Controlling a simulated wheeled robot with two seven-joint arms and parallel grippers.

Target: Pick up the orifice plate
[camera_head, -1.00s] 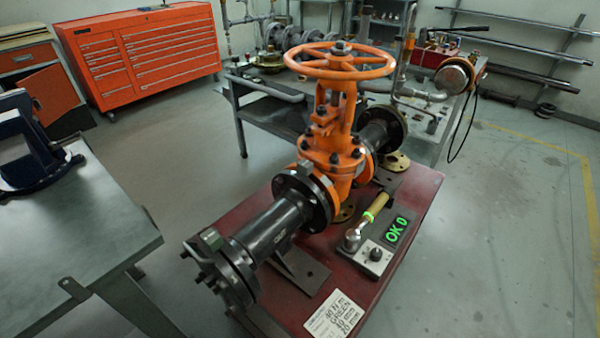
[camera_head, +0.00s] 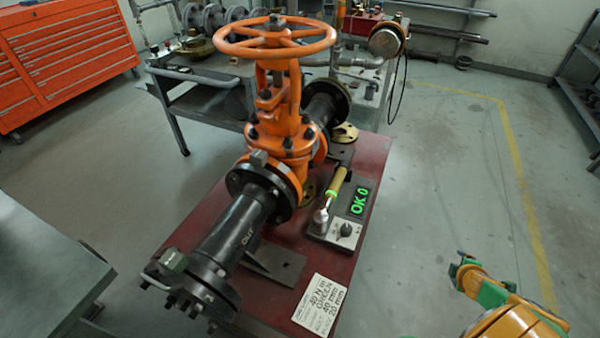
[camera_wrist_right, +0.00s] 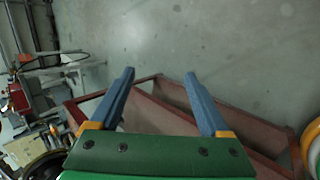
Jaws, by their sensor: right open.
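Two brass discs, which look like orifice plates, lie on the red bench top (camera_head: 200,225). One disc (camera_head: 345,133) lies flat to the right of the valve's far pipe. The other disc (camera_head: 308,191) is partly hidden behind the orange gate valve (camera_head: 285,130) and its flange. I cannot tell their bores at this size. My right gripper (camera_wrist_right: 160,75) is open and empty in the right wrist view, its two blue fingers apart above the floor and red frame. My right arm also shows at the lower right of the head view. My left gripper is not in view.
A label card (camera_head: 320,305) lies at the bench's front corner. A grey table (camera_head: 45,270) stands at left. The floor right of the bench is clear.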

